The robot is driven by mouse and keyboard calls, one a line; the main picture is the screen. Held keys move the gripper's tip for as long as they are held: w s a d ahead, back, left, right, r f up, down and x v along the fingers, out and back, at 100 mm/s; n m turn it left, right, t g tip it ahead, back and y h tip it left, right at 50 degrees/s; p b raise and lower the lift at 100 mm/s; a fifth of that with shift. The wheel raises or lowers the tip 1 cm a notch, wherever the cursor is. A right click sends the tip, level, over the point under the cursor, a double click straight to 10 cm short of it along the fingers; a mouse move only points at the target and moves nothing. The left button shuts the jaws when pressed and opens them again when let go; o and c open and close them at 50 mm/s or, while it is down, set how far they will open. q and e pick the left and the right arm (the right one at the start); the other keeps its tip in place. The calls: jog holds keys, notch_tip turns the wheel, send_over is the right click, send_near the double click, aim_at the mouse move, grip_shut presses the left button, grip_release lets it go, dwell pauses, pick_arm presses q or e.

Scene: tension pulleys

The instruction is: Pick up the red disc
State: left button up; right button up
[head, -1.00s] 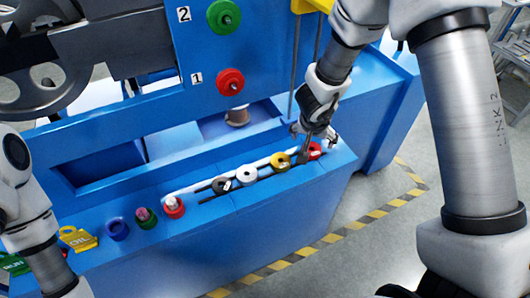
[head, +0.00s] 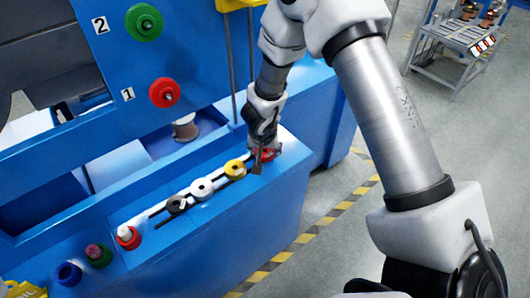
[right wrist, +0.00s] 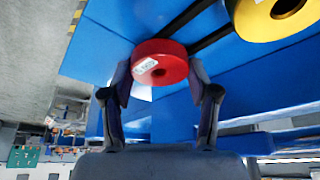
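The red disc (head: 266,153) sits at the right end of the slotted rail on the blue bench, partly hidden by my right gripper (head: 259,157). In the right wrist view the red disc (right wrist: 160,65) lies between the two fingers of my right gripper (right wrist: 160,78), one finger on each side. The fingers stand apart, about as wide as the disc. I cannot tell if they touch it. My left gripper is out of view.
A yellow disc (head: 235,169), a white disc (head: 202,188) and a black one (head: 176,204) sit along the same rail. Another red piece (head: 128,236) stands further left. A red pulley (head: 164,93) and a green pulley (head: 143,22) are mounted on the blue panel.

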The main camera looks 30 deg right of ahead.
jog(key=shift+w+r+p, duration=0.15)
jog(key=shift+r+p, duration=0.3)
notch_tip(320, 180, up, 3)
jog(key=shift+f+p, duration=0.1)
jog(key=shift+p, duration=0.8)
jog(key=s+a+b, duration=0.3)
jog(key=s+b, duration=0.1)
jog(key=s, duration=0.3)
jog(key=s+a+r+b, duration=0.1)
jog(key=s+a+b, duration=0.2)
jog(key=s, duration=0.4)
jog(key=shift+s+a+b, duration=0.35)
jog(key=shift+b, duration=0.35)
